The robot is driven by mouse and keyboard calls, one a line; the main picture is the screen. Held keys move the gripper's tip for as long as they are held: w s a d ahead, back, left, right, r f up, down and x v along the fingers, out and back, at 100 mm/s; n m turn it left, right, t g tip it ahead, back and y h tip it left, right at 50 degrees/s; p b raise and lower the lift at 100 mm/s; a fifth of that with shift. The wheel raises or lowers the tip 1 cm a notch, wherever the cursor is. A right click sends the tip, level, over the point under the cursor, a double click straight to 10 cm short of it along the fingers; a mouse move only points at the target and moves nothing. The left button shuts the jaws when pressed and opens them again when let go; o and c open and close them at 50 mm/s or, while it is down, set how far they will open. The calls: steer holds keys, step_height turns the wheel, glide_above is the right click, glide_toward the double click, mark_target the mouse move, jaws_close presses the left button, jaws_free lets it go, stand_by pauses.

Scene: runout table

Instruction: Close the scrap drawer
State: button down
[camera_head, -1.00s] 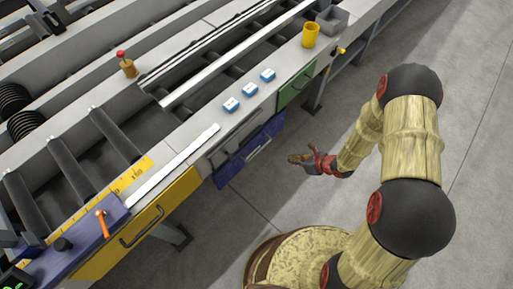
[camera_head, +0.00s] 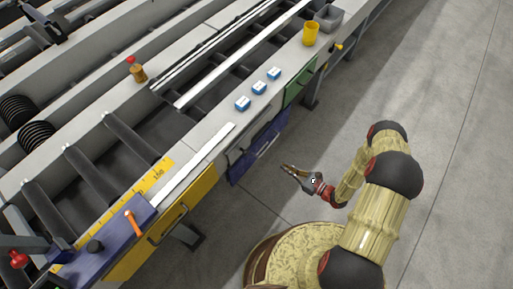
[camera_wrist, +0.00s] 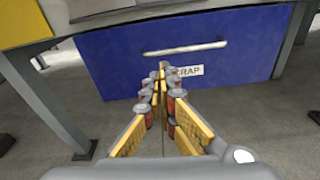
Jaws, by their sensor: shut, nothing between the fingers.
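The scrap drawer (camera_head: 262,150) has a blue front below the bench edge, in the middle of the head view. It stands out a little from the bench side; how far is hard to tell. In the wrist view, the blue front (camera_wrist: 115,65) fills the upper middle. It has a silver bar handle (camera_wrist: 185,49) and a white label (camera_wrist: 187,71) reading "RAP", its left end hidden by my fingers. My gripper (camera_head: 286,169) is shut and empty, in front of the drawer and pointing at it. Its fingertips (camera_wrist: 161,68) appear just below the handle; contact cannot be told.
A yellow drawer (camera_head: 165,225) is to the left and a green front (camera_head: 299,87) to the right. Bench legs (camera_wrist: 294,40) flank the drawer. Floor in front is clear.

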step_height(320, 180, up, 4)
steer(key=w+n+t+y, duration=0.1)
steer(key=b, duration=0.2)
glide_toward(258, 141)
steer(key=x, duration=0.5)
steer(key=shift+s+a+f, duration=0.15)
steer(key=shift+a, duration=0.1)
steer(key=shift+b+x, duration=0.35)
steer(key=shift+x, duration=0.45)
steer(key=shift+b+x, duration=0.4)
steer(key=shift+x, duration=0.75)
